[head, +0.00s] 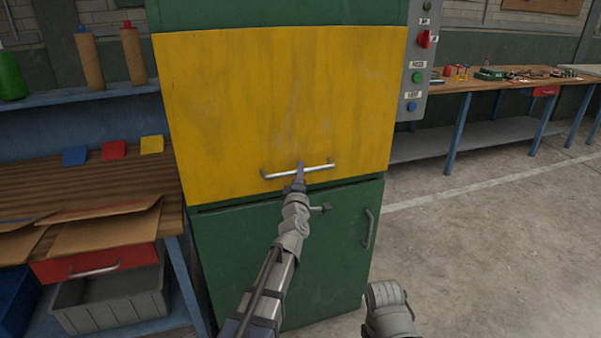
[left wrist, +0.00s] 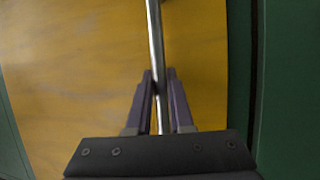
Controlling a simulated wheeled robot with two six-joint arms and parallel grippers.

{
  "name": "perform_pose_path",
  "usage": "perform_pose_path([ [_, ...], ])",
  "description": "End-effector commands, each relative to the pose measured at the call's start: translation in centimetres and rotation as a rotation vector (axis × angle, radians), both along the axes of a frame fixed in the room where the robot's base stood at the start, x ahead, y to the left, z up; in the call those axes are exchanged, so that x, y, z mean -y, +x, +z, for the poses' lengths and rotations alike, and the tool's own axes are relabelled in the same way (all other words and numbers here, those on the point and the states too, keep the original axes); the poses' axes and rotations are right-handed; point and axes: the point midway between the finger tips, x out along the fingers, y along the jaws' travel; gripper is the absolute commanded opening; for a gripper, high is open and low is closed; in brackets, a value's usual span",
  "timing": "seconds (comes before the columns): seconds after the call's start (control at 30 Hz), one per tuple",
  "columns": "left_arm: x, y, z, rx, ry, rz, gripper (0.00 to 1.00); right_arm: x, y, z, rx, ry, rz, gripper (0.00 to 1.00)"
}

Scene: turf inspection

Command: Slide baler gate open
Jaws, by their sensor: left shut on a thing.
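The baler gate (head: 270,100) is a wide yellow panel on the front of the green baler (head: 290,255). Its lower edge is just above the lower green door. A horizontal silver bar handle (head: 265,175) runs near the gate's lower edge. My left gripper (head: 300,172) is shut on the handle near its middle. In the left wrist view, the purple fingers (left wrist: 160,95) lie on both sides of the handle bar (left wrist: 155,40), with the yellow gate behind. A grey part of my right arm shows at the bottom; its gripper is out of view.
A control box (head: 415,75) with a red switch and green and blue buttons is beside the gate at right. A wooden bench (head: 30,180) stands close at left with a grey bin (head: 110,300) below. Open floor (head: 470,260) lies at right.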

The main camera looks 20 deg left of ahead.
Motion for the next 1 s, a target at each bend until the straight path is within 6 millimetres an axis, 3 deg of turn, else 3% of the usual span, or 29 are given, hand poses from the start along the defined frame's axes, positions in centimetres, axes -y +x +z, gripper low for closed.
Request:
perform_pose_path([
  [0.1,0.02,0.00,-0.01,0.000,0.000,-0.001,0.00,0.00,0.00,0.00,0.000,0.000,0.000,0.50],
  [1.0,0.04,-0.02,-0.04,-0.001,0.000,-0.001,0.00,0.00,0.00,-0.01,0.000,0.000,0.000,0.50],
])
